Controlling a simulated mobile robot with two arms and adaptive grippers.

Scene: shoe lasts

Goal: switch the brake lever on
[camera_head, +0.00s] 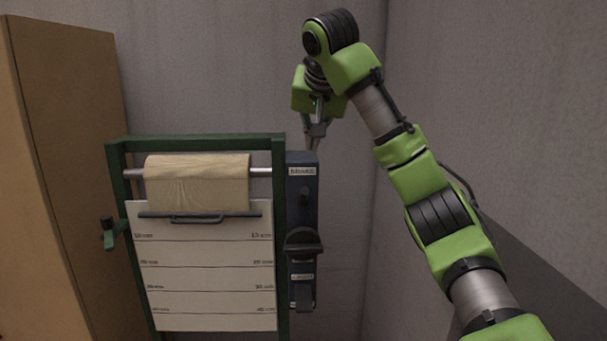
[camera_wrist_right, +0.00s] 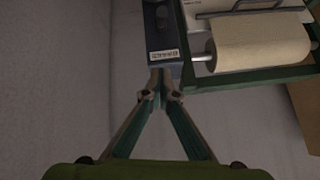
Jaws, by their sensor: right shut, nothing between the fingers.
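A dark blue-grey box (camera_head: 309,222) is fixed to the right side of the green frame. Its top label (camera_head: 302,170) seems to read "BRAKE"; the same label (camera_wrist_right: 165,56) shows in the wrist view. Under it is a small dark lever (camera_head: 305,196), whose on or off position I cannot tell. My right gripper (camera_head: 315,146) points down at the top of the box; its fingertips (camera_wrist_right: 160,94) are shut and empty near the box's top edge, above the label. Whether they touch the box is unclear. My left gripper is not in view.
The green frame (camera_head: 280,220) holds a tan roll (camera_head: 197,182) on a rod and a white ruled board (camera_head: 205,285). Lower on the box are a black knob (camera_head: 303,241) and another dark lever (camera_head: 303,295). A brown cabinet (camera_head: 70,180) stands left; grey walls close in behind and right.

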